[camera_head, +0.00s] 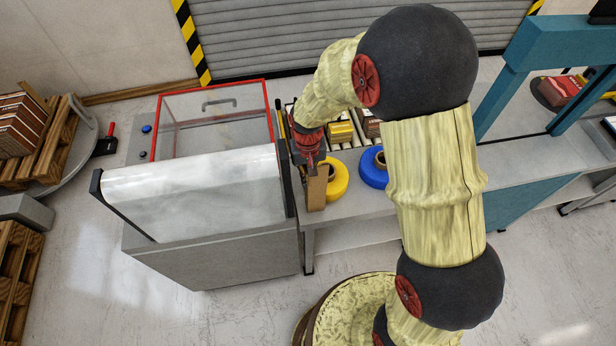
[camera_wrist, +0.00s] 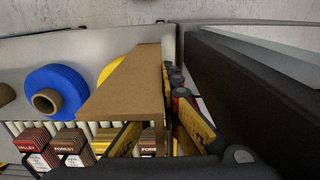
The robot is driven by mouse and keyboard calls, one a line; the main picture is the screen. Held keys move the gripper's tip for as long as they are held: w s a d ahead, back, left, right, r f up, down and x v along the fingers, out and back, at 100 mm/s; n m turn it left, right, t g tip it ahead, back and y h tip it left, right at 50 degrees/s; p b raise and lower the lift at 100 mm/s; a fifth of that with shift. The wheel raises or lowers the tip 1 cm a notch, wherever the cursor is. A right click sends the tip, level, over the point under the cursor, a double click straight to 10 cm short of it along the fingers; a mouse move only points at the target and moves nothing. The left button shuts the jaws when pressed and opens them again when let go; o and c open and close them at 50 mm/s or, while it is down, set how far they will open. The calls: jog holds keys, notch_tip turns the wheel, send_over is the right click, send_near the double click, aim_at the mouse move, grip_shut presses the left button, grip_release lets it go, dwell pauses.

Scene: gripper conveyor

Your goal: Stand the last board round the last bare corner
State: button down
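A brown cardboard corner board (camera_head: 317,190) is held upright under my gripper (camera_head: 308,158), at the near end of the grey bench. In the wrist view the board (camera_wrist: 128,85) runs away from the camera with its near end between the yellow-padded fingers of my gripper (camera_wrist: 158,128). The fingers appear closed on it. I cannot tell whether its lower end touches the bench. A stack of brown-red boxes (camera_head: 16,128) stands on a wooden pallet at the far left, with a tan board-like strip (camera_head: 34,97) at its back corner. Its other corners are partly cut off.
A machine with a red-framed clear cover (camera_head: 215,120) stands just left of my gripper; its dark wall (camera_wrist: 255,95) is close in the wrist view. Yellow (camera_head: 337,180) and blue (camera_head: 374,168) tape rolls lie beside the board. Boxes (camera_wrist: 72,145) sit on rollers behind.

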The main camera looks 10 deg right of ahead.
jog(key=c, duration=2)
grip_release()
jog(key=shift+c, duration=0.2)
